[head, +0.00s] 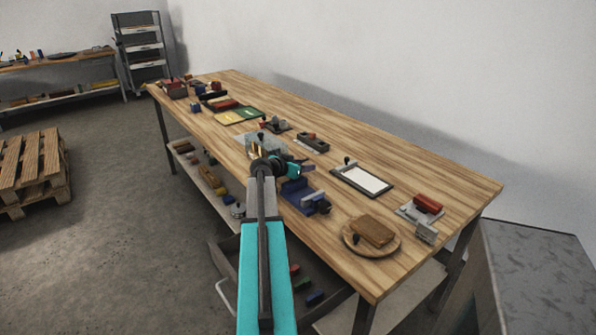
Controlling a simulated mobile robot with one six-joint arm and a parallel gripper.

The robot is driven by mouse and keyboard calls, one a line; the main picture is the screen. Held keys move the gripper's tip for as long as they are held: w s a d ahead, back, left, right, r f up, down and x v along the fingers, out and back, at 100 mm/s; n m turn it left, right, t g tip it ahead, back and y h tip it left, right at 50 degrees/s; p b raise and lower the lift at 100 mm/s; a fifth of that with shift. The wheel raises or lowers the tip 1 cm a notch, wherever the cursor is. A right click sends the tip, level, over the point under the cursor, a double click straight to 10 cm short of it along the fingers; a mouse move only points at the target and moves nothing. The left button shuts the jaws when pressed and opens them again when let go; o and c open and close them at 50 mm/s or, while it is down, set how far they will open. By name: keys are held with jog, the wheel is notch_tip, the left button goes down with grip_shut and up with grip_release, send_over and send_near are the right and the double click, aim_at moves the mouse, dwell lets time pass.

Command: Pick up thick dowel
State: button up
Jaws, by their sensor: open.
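My gripper (301,166) is small in the head view, at the end of my teal arm, above the front middle part of the wooden workbench (410,185). It is open, and I see nothing held in it. I cannot pick out the thick dowel with certainty. Small pale upright pieces (257,152) stand just left of my gripper near a pale translucent tray (258,139), but they are too small to name. My arm hides part of the bench's front edge and what lies behind it.
A blue fixture (297,193) sits close below my gripper. To the right are a framed white panel (362,180), a round board (360,248) with a brown block (375,231), and a red piece (428,203). Bare wood runs along the back edge.

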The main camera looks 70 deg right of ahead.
dwell(0.3)
grip_shut()
notch_tip(320, 180, up, 10)
jog(key=b, duration=0.1)
dwell(0.8)
dwell(0.5)
